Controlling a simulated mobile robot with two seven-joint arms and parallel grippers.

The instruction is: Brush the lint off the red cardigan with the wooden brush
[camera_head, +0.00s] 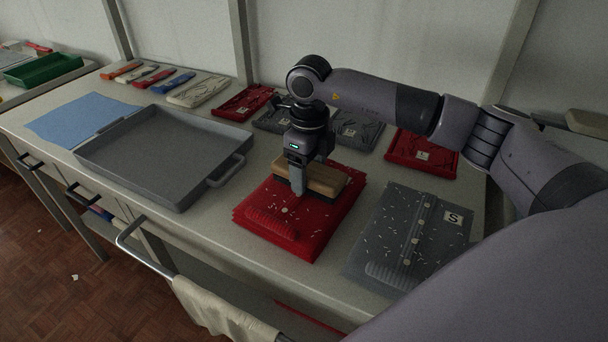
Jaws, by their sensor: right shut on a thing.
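The red cardigan (290,228) lies folded on the table, in the middle of the head view. A few pale specks show on it near the brush. My right gripper (298,187) is shut on the wooden brush (322,178) and holds it at the far part of the cardigan. The brush looks to be on the cloth, but its underside is hidden, so I cannot tell if it touches. The gripper hides part of the brush. My left gripper is not in view.
A grey folded cardigan (437,218) with many pale specks and an "S" label lies right of the red one. A grey tray (160,152) stands left, near a blue cloth (75,118). More folded garments, such as a red one (422,152), line the back.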

